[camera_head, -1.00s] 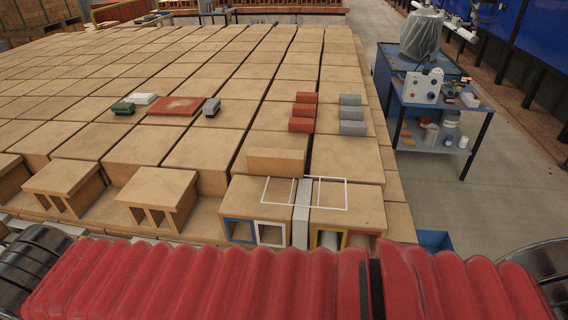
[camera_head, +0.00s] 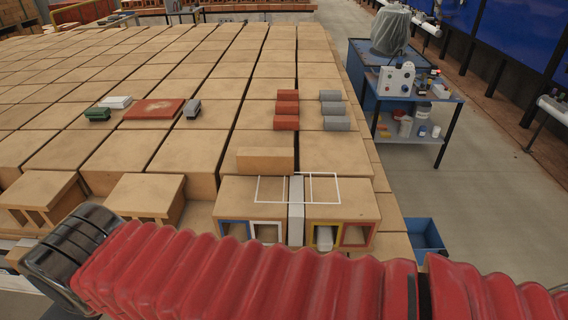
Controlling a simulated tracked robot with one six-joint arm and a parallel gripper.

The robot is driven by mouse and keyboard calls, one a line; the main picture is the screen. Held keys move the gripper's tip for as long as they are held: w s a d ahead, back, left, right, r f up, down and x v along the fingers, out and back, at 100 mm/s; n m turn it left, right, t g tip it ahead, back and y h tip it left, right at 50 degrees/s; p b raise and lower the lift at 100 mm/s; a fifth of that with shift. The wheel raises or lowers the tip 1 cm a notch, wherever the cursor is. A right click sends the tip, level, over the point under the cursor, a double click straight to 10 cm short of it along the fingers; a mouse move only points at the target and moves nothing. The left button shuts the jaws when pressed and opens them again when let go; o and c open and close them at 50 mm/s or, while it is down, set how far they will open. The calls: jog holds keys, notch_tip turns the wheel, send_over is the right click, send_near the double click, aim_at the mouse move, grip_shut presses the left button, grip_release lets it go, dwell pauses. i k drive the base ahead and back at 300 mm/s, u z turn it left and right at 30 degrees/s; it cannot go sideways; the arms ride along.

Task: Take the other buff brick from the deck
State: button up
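One long buff brick (camera_head: 265,161) lies on the deck (camera_head: 337,150), just behind the left white outlined rectangle. No second loose buff brick is clear to me. White outlines (camera_head: 339,190) mark the tops of two hollow blocks at the deck's front edge, with a pale strip (camera_head: 296,210) between them. Their front openings have coloured rims: blue (camera_head: 220,232), white (camera_head: 251,233), yellow (camera_head: 308,238) and red (camera_head: 372,236). A pale rounded object sits in the yellow-rimmed opening (camera_head: 324,238). My red-sleeved arm crosses the bottom of the view; my gripper is out of view.
Three red bricks (camera_head: 286,109) and three grey bricks (camera_head: 333,109) stand in columns farther back. A red plate (camera_head: 154,110), green piece (camera_head: 97,114), white piece (camera_head: 115,102) and grey piece (camera_head: 193,108) lie left. A blue bin (camera_head: 425,234) and a cart (camera_head: 405,95) stand right.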

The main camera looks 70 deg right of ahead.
aim_at(253, 161)
jog(key=z, duration=0.6)
jog(key=i, duration=1)
jog(key=u, duration=0.1)
